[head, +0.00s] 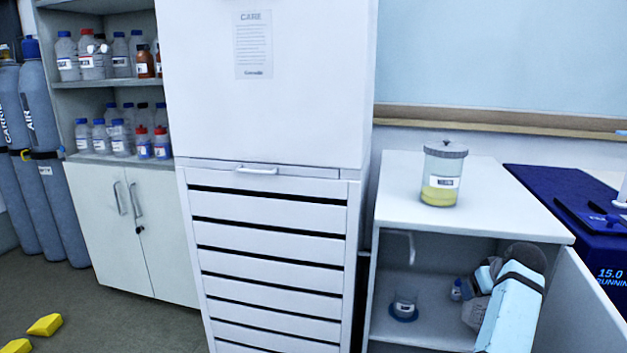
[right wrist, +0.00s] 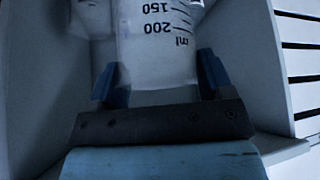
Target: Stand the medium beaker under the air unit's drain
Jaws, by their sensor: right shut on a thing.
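In the right wrist view my right gripper (right wrist: 158,88) is shut on a clear beaker (right wrist: 158,45), one blue finger on each side. The beaker's 150 and 200 ml marks read upside down, and its far end is out of frame. In the head view my right arm reaches into the open low cabinet (head: 458,331); the held beaker is not clear there. A pale drain spout (head: 411,247) hangs inside the cabinet. Below it a small clear vessel (head: 403,306) with a dark label stands on a round blue base. My left gripper is out of view.
A lidded jar of yellow liquid (head: 442,174) stands on the cabinet top. The open cabinet door (head: 578,312) is to the right of my arm, and a drawer stack (head: 268,210) to the left. A small blue-and-white item (head: 457,290) inside is unclear. Yellow blocks (head: 45,325) lie on the floor.

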